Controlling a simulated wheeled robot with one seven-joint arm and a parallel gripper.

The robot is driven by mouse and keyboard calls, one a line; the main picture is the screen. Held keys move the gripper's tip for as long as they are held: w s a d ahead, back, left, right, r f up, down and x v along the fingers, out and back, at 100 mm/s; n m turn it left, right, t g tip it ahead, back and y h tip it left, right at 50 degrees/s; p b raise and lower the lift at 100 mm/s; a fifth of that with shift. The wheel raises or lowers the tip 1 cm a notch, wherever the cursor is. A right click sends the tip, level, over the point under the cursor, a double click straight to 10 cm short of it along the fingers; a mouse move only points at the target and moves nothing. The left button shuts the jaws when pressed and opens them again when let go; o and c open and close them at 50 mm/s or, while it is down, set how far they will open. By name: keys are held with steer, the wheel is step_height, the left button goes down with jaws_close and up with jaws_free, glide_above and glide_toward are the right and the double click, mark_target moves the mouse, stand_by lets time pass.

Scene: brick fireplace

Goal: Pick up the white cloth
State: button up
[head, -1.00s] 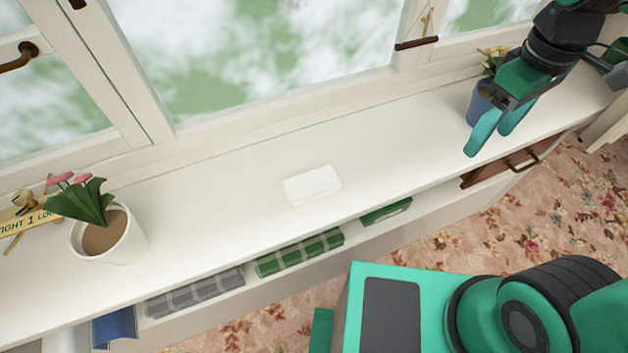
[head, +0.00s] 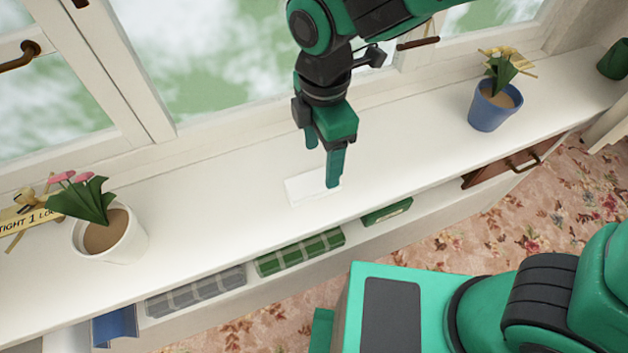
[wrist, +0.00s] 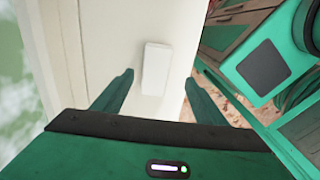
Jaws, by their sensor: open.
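The white cloth (head: 303,189) is a small flat folded rectangle lying on the white window shelf (head: 225,205). In the head view my gripper (head: 325,165) is over the cloth, pointing down, and its near finger hides the cloth's right part. My gripper (wrist: 158,97) is open and empty there. A gap shows between the fingers and the cloth; exact height is hard to tell.
A white pot with a pink-flowered plant (head: 112,236) stands at the left of the shelf, beside a wooden sign (head: 30,220). A blue pot (head: 494,108) stands at the right. The window (head: 240,60) rises behind. Folded cloths (head: 300,252) lie on a lower shelf. The surface around the cloth is clear.

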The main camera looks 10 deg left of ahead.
mark_target(316, 180)
step_height(316, 180, down, 4)
steer(key=shift+r, duration=0.25)
steer(key=shift+w+a+f, duration=0.1)
steer(key=shift+a+f, duration=0.05)
steer(key=shift+f, duration=0.7)
steer(key=shift+a+f, duration=0.2)
steer(key=shift+f, duration=0.7)
steer(key=shift+w+a+f, duration=0.1)
steer(key=shift+a+f, duration=0.05)
steer(key=shift+f, duration=0.7)
steer(key=shift+c, duration=0.3)
steer(key=c, duration=1.1)
